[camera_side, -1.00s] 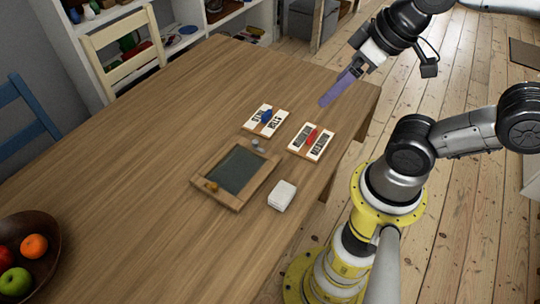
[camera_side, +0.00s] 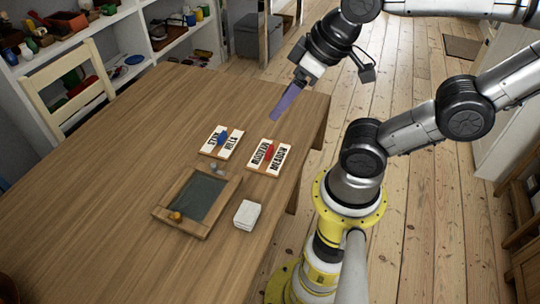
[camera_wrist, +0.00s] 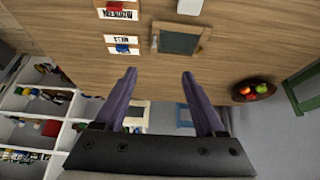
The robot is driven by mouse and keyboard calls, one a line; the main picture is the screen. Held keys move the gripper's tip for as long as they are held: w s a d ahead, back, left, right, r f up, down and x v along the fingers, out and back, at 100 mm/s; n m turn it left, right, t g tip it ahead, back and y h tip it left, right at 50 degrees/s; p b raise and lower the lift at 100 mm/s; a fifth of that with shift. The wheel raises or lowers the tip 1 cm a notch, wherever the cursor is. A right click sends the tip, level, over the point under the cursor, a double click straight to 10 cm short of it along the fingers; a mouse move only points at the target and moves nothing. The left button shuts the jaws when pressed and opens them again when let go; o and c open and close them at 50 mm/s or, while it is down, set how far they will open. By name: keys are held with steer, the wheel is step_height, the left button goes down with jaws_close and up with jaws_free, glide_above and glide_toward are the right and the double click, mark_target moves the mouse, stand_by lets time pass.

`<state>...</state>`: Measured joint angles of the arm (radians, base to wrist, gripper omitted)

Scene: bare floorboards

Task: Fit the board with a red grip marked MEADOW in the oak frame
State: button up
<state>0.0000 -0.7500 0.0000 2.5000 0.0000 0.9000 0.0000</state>
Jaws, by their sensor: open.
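The board with a red grip (camera_side: 269,156) lies flat on the table, with white lettered strips either side of the grip; the right strip reads MEADOW. In the wrist view this board (camera_wrist: 118,14) is cut off by the top edge. The oak frame (camera_side: 183,226) lies nearby around a dark grey panel (camera_side: 203,196); the frame (camera_wrist: 180,25) also shows in the wrist view. My gripper (camera_side: 279,114) is above the table, beyond the red-grip board in the side view. Its purple fingers (camera_wrist: 158,74) are spread apart with nothing between them.
A blue-grip board (camera_side: 221,141) lies beside the red-grip one. A white block (camera_side: 247,214) sits right of the frame. A gold knob (camera_side: 176,217) and a grey knob (camera_side: 217,167) are at the frame's edges. The table's left part is clear. Chairs and shelves stand beyond.

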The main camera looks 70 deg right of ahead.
steer(key=shift+c, duration=0.9)
